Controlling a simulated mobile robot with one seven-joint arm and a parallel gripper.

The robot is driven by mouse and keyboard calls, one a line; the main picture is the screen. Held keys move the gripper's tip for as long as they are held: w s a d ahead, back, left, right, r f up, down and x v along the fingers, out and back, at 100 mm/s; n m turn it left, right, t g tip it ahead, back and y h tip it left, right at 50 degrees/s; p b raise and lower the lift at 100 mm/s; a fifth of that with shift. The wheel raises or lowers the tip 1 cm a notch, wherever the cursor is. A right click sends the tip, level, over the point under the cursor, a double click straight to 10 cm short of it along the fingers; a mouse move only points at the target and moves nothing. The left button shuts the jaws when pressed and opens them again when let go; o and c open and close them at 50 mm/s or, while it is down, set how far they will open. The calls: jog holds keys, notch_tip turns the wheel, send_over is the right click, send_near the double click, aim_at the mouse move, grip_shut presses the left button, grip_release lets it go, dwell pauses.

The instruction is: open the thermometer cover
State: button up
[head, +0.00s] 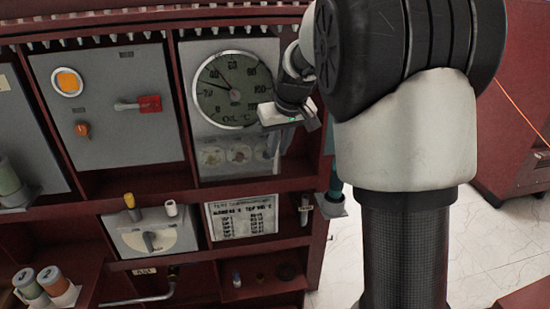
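The thermometer (233,90) is a large round dial with a pale rim, marked for oil temperature, in the upper middle of the red cabinet. It sits on a grey panel with several small round dials (212,156) below it, which look hazy, as if behind a clear pane. I cannot make out the cover's edges or hinge clearly; it appears closed. My gripper (279,141) is at the right edge of this panel, beside the dial's lower right. Its fingers point down and are small and dark, so their gap and any contact are unclear.
A grey panel (112,105) with a red-handled switch (149,104) is to the left. Below are a knob panel (150,235) and a label plate (242,218). Coloured cylinders (58,284) stand at lower left.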

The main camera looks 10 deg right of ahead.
aim_at(275, 170)
jog(key=x, duration=0.5)
grip_shut()
dwell(1.4)
